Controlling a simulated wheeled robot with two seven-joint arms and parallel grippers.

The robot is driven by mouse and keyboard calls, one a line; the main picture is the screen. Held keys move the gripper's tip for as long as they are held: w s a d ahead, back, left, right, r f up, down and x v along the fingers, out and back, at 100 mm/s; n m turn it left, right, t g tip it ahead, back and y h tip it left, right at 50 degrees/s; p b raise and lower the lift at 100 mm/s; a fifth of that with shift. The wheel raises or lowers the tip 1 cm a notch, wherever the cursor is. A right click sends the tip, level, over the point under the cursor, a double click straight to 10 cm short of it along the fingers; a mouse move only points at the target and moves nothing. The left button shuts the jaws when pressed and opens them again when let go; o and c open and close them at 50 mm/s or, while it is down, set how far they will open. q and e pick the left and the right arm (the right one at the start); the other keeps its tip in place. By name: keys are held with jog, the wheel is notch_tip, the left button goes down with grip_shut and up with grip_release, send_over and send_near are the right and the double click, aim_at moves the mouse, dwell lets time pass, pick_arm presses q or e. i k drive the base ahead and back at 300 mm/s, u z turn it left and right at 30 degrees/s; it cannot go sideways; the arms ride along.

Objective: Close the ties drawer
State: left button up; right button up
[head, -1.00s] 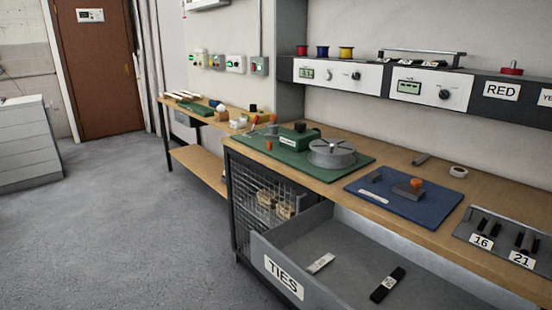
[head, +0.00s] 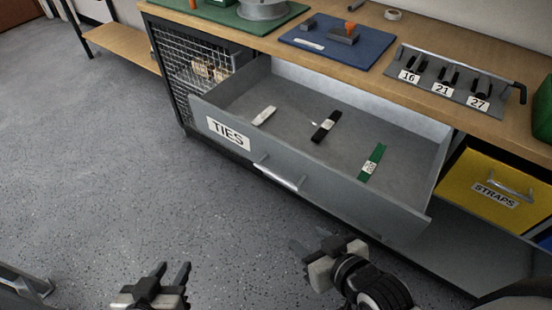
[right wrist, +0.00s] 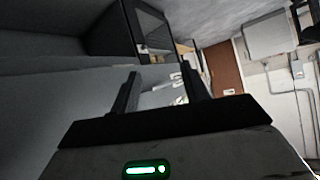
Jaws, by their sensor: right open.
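The grey ties drawer (head: 225,155) is pulled out from under the bench, with its TIES label (head: 228,132) and silver bar handle (head: 278,178) on the front. A white tie bundle (head: 264,116), a black one (head: 326,126) and a green one (head: 372,163) lie apart on its floor. My right gripper (head: 320,246) is open and empty, in front of the drawer and to the right of its handle, not touching it. It also shows open in the right wrist view (right wrist: 160,82). My left gripper (head: 173,272) is open and empty over the floor.
The yellow STRAPS bin (head: 492,190) sits to the right of the drawer. On the wooden benchtop (head: 245,42) are a blue mat (head: 305,50) and a grey rack (head: 440,85) with numbered labels. The floor left of the drawer is clear.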

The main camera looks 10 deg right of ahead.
aim_at(392, 204)
jog(key=z, duration=0.75)
jog(key=k, duration=0.9)
jog(key=u, duration=0.85)
jog(key=i, duration=0.5)
